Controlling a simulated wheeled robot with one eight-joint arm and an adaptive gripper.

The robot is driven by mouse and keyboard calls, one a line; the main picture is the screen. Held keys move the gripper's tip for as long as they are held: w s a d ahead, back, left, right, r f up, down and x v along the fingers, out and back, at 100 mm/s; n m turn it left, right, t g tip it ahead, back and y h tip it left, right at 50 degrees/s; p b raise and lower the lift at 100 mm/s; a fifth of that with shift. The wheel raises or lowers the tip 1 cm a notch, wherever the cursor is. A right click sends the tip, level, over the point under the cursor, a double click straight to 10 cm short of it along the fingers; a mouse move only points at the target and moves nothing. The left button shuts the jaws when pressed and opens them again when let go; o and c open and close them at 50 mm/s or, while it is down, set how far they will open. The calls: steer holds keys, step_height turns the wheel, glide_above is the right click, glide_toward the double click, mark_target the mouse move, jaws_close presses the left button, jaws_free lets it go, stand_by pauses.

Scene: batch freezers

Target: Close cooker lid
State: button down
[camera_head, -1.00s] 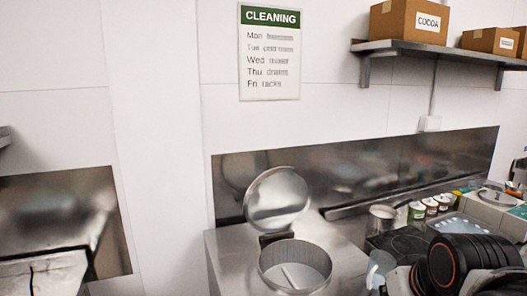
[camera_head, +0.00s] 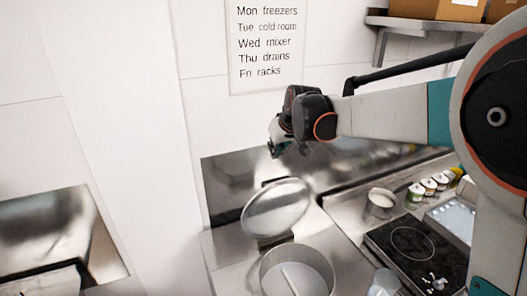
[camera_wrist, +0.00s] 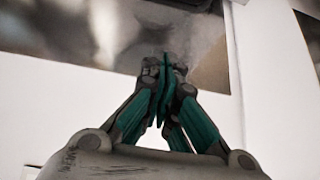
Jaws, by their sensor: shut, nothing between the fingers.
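The round metal cooker lid (camera_head: 277,208) stands tilted open behind the cooker pot (camera_head: 268,274), in the head view. The pot is open at the top, with a pale stick-like thing inside it. My gripper (camera_head: 276,150) is above and behind the lid, near the wall, apart from the lid. In the wrist view my gripper (camera_wrist: 168,68) is shut with its green-lined fingers together and nothing between them. Behind it is a blurred metal panel; the lid cannot be made out in that view.
Several small tubs (camera_head: 428,187) stand farther back right. A wall shelf (camera_head: 420,26) with boxes is above. The wall and metal splashback (camera_head: 225,180) close off the back.

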step_height(320, 180, down, 9)
steer(key=w+a+p, duration=0.1)
steer(key=w, duration=0.1)
stand_by(0.7)
steer(key=shift+d+f, duration=0.1)
